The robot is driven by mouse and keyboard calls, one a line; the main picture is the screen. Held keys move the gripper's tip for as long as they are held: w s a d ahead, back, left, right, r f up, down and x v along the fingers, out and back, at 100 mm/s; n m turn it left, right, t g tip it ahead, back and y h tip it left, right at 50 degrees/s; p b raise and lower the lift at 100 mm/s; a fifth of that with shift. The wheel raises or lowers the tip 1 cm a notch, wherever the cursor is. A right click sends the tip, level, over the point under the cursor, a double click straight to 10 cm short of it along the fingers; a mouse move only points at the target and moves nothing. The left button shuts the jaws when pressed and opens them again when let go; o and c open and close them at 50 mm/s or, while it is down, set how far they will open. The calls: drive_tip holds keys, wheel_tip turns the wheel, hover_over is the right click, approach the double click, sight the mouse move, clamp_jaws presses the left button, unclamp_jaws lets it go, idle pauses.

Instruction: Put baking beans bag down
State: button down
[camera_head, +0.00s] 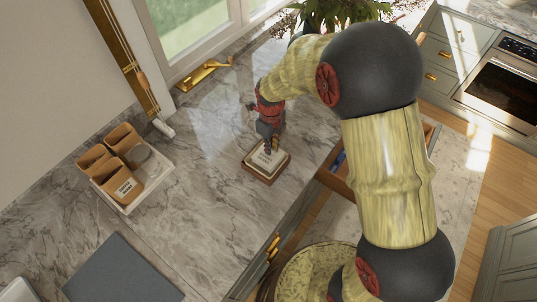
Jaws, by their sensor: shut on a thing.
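My gripper (268,147) points down over the grey marble counter, at the end of my arm. Its fingers meet the top of a small squarish brown thing with a pale lettered top, which I take to be the baking beans bag (258,167). The gripper is shut on it. The bag is at or just above the counter near its front edge; I cannot tell whether its underside touches. The lettering is too small to read, and the gripper covers part of the top.
A white tray (152,187) with several brown containers (122,186) stands at the left. A dark grey slab (121,271) lies at the lower left. A gold faucet (203,74) is at the back. An open drawer (335,183) is right of the bag. Bare counter (205,165) lies left of the bag.

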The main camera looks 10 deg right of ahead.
drive_tip(key=shift+w+a+f+b, duration=0.2)
drive_tip(key=shift+f+b, duration=0.55)
drive_tip(key=shift+f, duration=0.3)
drive_tip(key=shift+w+a+f+b, duration=0.15)
drive_tip(key=shift+f+b, duration=0.55)
drive_tip(key=shift+f, duration=0.35)
drive_tip(key=shift+r, duration=0.1)
drive_tip(key=c, duration=2.4)
unclamp_jaws()
drive_tip(key=shift+d+f, duration=0.1)
drive_tip(key=shift+f, duration=0.1)
drive_tip(key=o, duration=0.4)
drive_tip(key=shift+o, duration=0.4)
drive_tip(key=shift+r, duration=0.1)
